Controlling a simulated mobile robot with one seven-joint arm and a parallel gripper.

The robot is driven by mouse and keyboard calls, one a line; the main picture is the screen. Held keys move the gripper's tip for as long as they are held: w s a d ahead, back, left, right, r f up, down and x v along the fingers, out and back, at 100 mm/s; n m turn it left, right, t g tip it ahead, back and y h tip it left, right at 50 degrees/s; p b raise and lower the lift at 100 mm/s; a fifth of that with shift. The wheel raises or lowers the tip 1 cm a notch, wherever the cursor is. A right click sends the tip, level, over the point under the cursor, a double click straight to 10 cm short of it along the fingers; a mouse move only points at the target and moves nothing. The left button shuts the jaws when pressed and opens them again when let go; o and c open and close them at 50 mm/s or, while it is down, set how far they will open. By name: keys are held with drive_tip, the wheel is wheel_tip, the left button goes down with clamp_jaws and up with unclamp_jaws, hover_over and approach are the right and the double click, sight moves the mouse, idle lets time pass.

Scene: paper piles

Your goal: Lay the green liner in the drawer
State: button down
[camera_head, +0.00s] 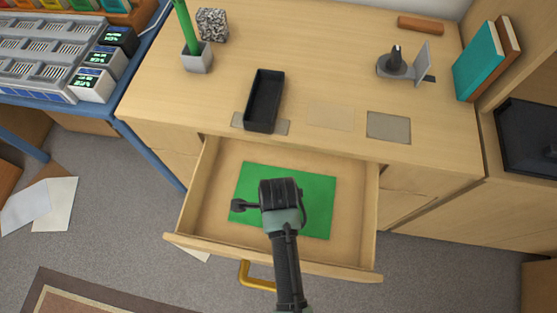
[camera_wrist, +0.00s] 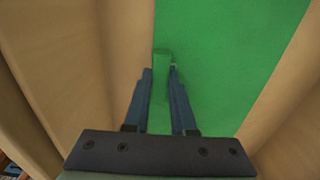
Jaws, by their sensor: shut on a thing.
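The green liner (camera_head: 320,200) is a flat green sheet inside the open drawer (camera_head: 335,268), over its bare wooden floor. It looks flat, with wood showing around it in the head view. My gripper (camera_wrist: 160,72) is shut on a small raised green piece of the liner (camera_wrist: 220,60), near the liner's left edge in the wrist view. In the head view my wrist covers the fingertips and the middle of the liner. I cannot tell whether the liner's underside touches the drawer floor everywhere.
The desk top (camera_head: 330,45) stands behind the drawer, with a black tray (camera_head: 265,100), a grey pad (camera_head: 388,127) and a pen cup (camera_head: 196,58). A yellow handle (camera_head: 257,278) sticks out from the drawer front. Papers (camera_head: 55,205) lie on the floor at left.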

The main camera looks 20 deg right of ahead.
drive_tip(key=c, duration=0.7)
unclamp_jaws()
drive_tip(key=shift+f, duration=0.1)
drive_tip(key=shift+c, duration=0.2)
wheel_tip(320, 180, up, 12)
drive_tip(key=p, duration=0.3)
drive_tip(key=shift+r, duration=0.2)
